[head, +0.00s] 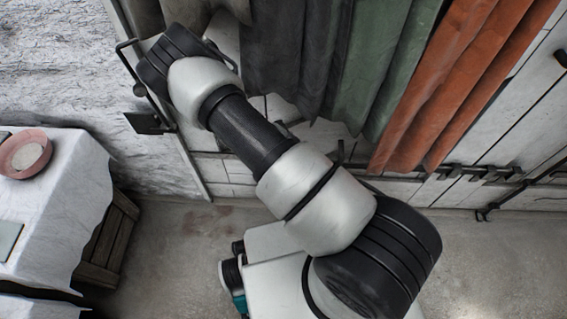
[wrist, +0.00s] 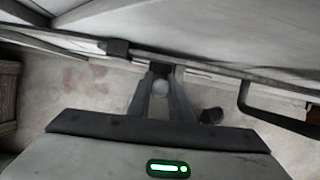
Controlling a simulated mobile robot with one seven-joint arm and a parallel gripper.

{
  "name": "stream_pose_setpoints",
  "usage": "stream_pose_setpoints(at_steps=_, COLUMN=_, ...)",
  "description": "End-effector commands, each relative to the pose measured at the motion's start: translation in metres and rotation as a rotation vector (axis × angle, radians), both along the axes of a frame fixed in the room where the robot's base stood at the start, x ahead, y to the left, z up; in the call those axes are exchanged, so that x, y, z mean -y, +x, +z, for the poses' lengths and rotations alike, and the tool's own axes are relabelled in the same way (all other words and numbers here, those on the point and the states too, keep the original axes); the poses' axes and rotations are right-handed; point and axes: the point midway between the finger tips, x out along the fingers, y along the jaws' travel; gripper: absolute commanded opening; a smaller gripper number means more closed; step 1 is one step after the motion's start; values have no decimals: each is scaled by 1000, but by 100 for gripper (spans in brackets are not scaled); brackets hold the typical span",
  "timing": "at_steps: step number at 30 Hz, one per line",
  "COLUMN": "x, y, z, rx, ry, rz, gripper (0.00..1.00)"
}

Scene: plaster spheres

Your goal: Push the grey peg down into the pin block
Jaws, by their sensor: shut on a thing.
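A small dark piece (wrist: 160,68) shows just past the fingertips, at the edge of a pale panel. It may be the pin block; I cannot tell how far the peg is in it. In the head view my arm reaches to the upper left, and my gripper, the peg and the block are hidden.
A dark bar handle (wrist: 275,118) juts out at the right in the wrist view. Grey, green and orange cloths (head: 450,75) hang along the wall in the head view. A white-covered table (head: 75,160) with a pink bowl (head: 8,152) stands left. The floor (head: 185,245) between is clear.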

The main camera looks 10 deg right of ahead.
Motion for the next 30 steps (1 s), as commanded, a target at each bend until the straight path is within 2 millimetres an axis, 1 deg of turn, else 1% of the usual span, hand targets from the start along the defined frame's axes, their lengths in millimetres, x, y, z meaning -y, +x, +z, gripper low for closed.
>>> stream_pose_setpoints(at_steps=7, x=0, y=0, z=-2, rx=0, ry=0, rz=0, gripper=0)
stream_pose_setpoints(at_steps=30, x=0, y=0, z=-22, rx=0, ry=0, rz=0, gripper=0)
